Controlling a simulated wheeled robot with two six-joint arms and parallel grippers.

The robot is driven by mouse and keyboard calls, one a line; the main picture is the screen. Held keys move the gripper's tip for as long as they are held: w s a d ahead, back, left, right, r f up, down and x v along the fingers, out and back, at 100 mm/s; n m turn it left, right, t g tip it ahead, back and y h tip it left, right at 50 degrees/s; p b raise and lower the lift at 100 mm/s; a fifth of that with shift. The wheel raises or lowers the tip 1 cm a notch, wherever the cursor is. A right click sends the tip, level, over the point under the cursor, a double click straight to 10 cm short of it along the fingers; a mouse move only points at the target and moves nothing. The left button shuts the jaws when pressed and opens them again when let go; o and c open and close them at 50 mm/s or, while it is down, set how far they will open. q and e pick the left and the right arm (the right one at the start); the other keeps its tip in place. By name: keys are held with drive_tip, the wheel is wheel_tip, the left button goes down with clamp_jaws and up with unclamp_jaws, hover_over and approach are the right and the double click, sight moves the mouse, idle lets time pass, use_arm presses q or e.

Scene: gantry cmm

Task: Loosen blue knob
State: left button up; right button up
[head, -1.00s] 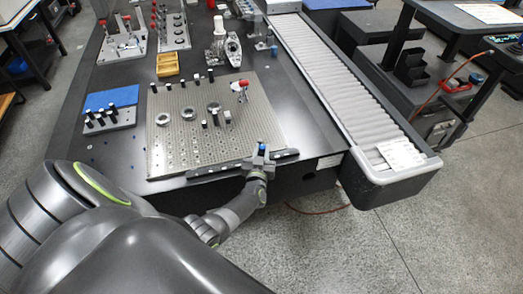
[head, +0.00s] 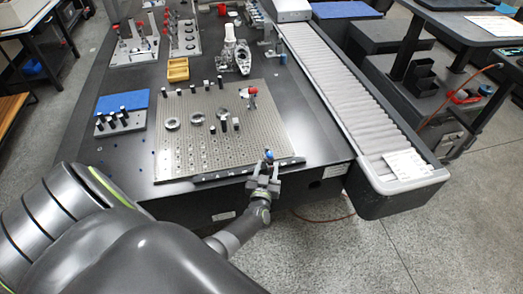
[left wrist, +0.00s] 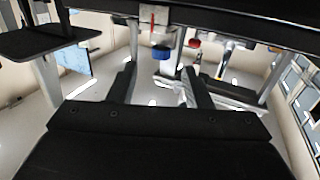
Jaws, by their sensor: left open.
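The blue knob (head: 269,155) sits at the front edge of the perforated plate (head: 214,166), near its right corner. It also shows in the left wrist view (left wrist: 163,53), beyond and roughly between my fingertips. My left gripper (head: 264,176) is just in front of the knob, at the table's front edge. Its two fingers are apart with a visible gap between them, and it is empty. In the left wrist view the open fingers (left wrist: 163,82) point toward the knob, which appears apart from them. My right gripper is not seen.
A dark rail (head: 210,177) runs along the plate's front edge. A red-handled clamp (head: 250,93), metal rings (head: 197,118) and several black pins stand on the plate. A roller conveyor (head: 345,100) lies to the right. In the wrist view, a red knob (left wrist: 194,43) shows right of the blue one.

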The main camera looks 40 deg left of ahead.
use_arm(q)
drive_tip(key=v, duration=1.3)
drive_tip(key=shift+d, duration=0.1)
